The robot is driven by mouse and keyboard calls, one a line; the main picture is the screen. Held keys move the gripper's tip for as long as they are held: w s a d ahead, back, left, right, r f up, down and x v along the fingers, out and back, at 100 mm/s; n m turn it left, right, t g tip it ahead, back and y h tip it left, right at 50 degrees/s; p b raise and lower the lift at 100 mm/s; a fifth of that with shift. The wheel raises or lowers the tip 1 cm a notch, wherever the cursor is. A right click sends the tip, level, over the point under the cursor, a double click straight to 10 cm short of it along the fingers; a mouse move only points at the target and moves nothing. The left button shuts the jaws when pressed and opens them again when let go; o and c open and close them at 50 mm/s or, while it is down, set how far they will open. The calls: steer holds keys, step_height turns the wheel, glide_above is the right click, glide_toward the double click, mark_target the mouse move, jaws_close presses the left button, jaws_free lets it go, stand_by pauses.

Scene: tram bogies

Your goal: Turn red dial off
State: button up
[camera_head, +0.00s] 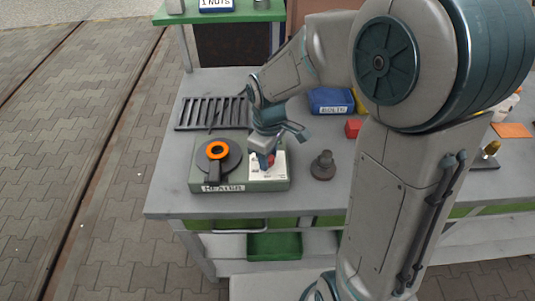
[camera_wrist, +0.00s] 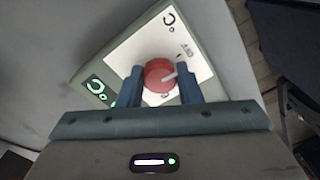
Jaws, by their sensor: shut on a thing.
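The red dial (camera_wrist: 158,75) sits on the white panel (camera_wrist: 125,55) of the heater, with a white pointer mark on it. In the wrist view the pointer runs toward the right, slightly upward. My gripper (camera_wrist: 160,84) has its two blue fingers on either side of the dial and is shut on it. In the head view my gripper (camera_head: 266,160) reaches down onto the right part of the green-grey heater (camera_head: 240,184), and the dial shows only in part. A green lit display shows at the left of the panel in the wrist view. The panel's small lettering is partly hidden.
A black hotplate with an orange ring (camera_head: 218,150) is on the heater's left part. A dark rack (camera_head: 212,113) lies behind it. A dark round knob-like object (camera_head: 323,166) stands to the right, with a red block (camera_head: 353,128) and a blue box (camera_head: 331,100) farther back.

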steer(key=shift+n, duration=0.6)
steer(key=o, duration=1)
step_height(320, 180, up, 14)
steer(key=shift+f, duration=0.1)
steer(key=shift+d, duration=0.1)
steer(key=s+d+f+m+t, duration=0.1)
steer(key=s+d+m, duration=0.2)
steer(key=s+m, duration=0.1)
steer(key=s+d+f+m+t, duration=0.1)
steer(key=s+d+m, duration=0.3)
steer(key=s+d+f+m+t, duration=0.1)
steer(key=s+d+f+m, duration=0.1)
steer(key=s+d+m, duration=0.2)
steer(key=shift+s+d+m, duration=0.2)
steer(key=shift+s+m, duration=0.1)
steer(key=shift+s, duration=0.15)
